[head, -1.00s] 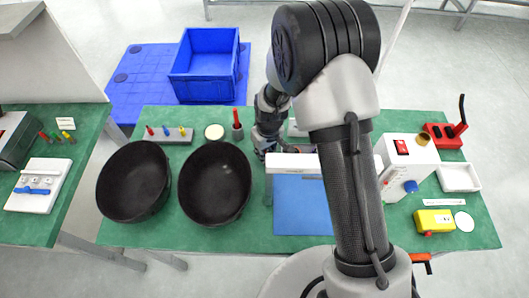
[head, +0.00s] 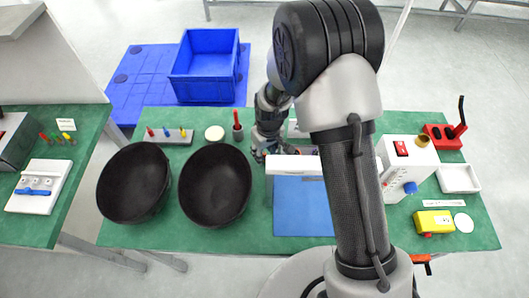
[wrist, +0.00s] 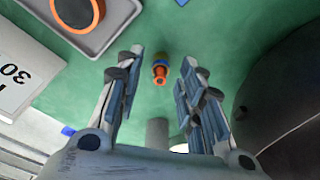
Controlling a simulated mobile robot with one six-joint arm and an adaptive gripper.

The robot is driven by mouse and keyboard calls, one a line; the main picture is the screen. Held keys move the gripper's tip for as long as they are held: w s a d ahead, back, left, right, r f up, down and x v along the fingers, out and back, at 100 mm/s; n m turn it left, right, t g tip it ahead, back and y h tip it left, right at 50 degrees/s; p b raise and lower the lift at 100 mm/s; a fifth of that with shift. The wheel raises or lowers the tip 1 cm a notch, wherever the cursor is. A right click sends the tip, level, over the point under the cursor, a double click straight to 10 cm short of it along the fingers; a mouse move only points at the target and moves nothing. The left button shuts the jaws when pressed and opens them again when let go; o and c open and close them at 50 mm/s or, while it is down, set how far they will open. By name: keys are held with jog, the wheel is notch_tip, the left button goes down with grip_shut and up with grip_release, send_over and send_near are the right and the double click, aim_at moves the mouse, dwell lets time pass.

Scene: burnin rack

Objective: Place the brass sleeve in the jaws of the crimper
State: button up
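My gripper (wrist: 160,62) is open in the wrist view, with its two fingers apart. In the head view my gripper is mostly hidden behind my arm, low near the back of the green table. A short brass-coloured cylinder (head: 422,140) sits on top of a white box. A red device with an upright black lever (head: 445,135) stands at the back right; I cannot tell whether it is the crimper.
Two black bowls (head: 134,183) (head: 215,186) stand left of my gripper. A white box (head: 407,172) with a red switch and blue knob stands to the right. A blue mat (head: 300,207) lies at the front. A grey tray (wrist: 112,18) holds an orange-ringed part in the wrist view.

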notch_tip(320, 180, up, 11)
jog(key=s+p, duration=0.1)
jog(key=p, duration=0.2)
jog(key=shift+d, duration=0.35)
